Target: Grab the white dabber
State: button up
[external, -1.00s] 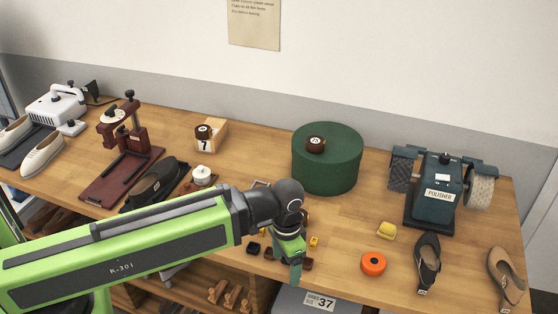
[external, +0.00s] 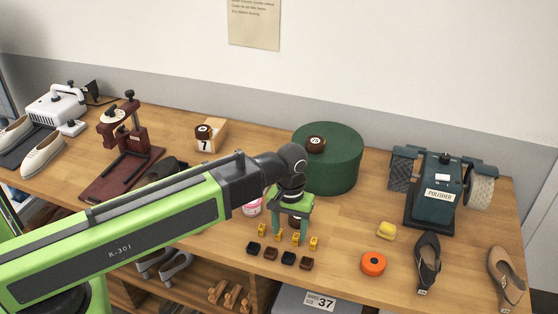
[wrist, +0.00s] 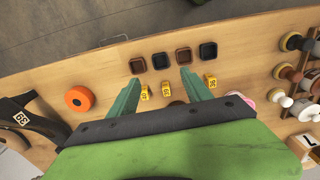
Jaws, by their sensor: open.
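The white dabber (wrist: 304,109) shows at the right side of the wrist view, a pale round head beside several brown and dark dabbers. In the external view it is hidden behind my arm. My gripper (external: 290,230) is open and empty, pointing down over the middle of the bench, well to the right of the dabbers in the external view. In the wrist view its two green fingers (wrist: 160,80) are spread apart, with yellow number tags between and beside them. Nothing is between the fingertips that I can see held.
Yellow tags (external: 279,233) and several dark square pans (external: 271,253) lie below my gripper. A pink-topped jar (external: 252,207) stands left of it. A green round box (external: 340,165) stands behind. An orange disc (external: 373,264) and a polisher (external: 437,195) are to the right.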

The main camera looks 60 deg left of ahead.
jog(key=s+a+r+n+p, duration=0.1)
jog(key=a+r+n+p, duration=0.15)
jog(key=a, duration=0.75)
jog(key=a+r+n+p, duration=0.2)
jog(key=a+r+n, duration=0.15)
jog(key=a, duration=0.65)
jog(key=s+a+r+n+p, duration=0.25)
jog(key=s+a, duration=0.65)
jog(key=a, duration=0.5)
notch_tip(320, 180, down, 13)
jog(key=b, duration=1.2)
jog(key=shift+w+b, duration=0.1)
jog(key=shift+b, duration=0.3)
jog(key=f+b, duration=0.5)
jog(key=shift+s+d+f, duration=0.1)
jog(key=shift+s+d, duration=0.05)
jog(key=shift+s, duration=0.1)
grip_shut()
